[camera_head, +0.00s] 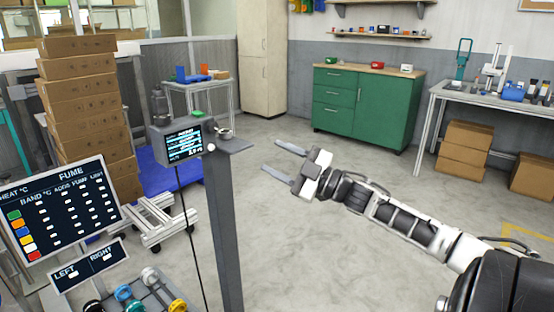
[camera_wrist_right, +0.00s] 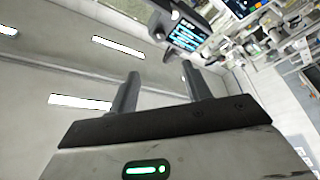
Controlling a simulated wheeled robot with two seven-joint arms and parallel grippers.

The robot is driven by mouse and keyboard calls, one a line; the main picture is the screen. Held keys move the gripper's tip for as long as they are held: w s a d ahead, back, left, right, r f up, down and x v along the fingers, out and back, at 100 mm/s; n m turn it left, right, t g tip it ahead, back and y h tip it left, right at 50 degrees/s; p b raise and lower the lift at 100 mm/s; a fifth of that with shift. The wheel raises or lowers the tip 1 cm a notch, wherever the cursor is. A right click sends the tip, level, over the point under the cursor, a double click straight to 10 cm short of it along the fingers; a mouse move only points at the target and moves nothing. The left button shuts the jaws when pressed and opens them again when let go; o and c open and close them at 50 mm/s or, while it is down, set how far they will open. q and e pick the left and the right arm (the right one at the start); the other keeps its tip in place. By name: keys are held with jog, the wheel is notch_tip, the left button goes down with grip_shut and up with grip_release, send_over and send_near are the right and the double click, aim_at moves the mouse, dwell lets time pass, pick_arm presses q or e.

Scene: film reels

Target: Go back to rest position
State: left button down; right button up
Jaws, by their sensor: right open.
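My right gripper (camera_head: 277,163) is open and empty in the head view. It is held out over open floor, to the right of a grey post with a small screen box (camera_head: 184,141). Its arm comes in from the lower right. In the right wrist view, the two fingers of my right gripper (camera_wrist_right: 160,90) stand apart with nothing between them, and the screen box (camera_wrist_right: 187,38) shows beyond them. My left gripper is not in view.
A small plate (camera_head: 228,146) juts from the post near the fingertips. A "FUME" board (camera_head: 62,212) and coloured reels (camera_head: 130,296) are at lower left. Stacked boxes (camera_head: 82,110), a green cabinet (camera_head: 365,105) and a bench (camera_head: 490,92) stand farther back. The middle floor is clear.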

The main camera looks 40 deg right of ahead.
jog(key=s+a+f+m+g+h, duration=0.1)
jog(key=s+a+f+m+h, duration=0.2)
jog(key=f, duration=0.4)
jog(key=s+a+f+m+g, duration=0.1)
jog(key=a+f+m, duration=0.1)
jog(key=a+f, duration=0.4)
jog(key=s+a+f+m+g+h, duration=0.1)
jog(key=s+a+f+m+h, duration=0.2)
jog(key=f, duration=0.5)
jog(key=s+a+f+m+g+y, duration=0.1)
jog(key=s+a+f+g, duration=0.2)
jog(key=a, duration=0.6)
jog(key=s+a+f+m+g, duration=0.2)
jog(key=s+a+f, duration=0.3)
jog(key=s+a, duration=0.3)
jog(key=a+g, duration=0.1)
jog(key=a, duration=0.1)
jog(key=shift+s+a+y, duration=0.2)
jog(key=shift+a+y, duration=0.1)
jog(key=shift+y, duration=0.1)
dwell(0.9)
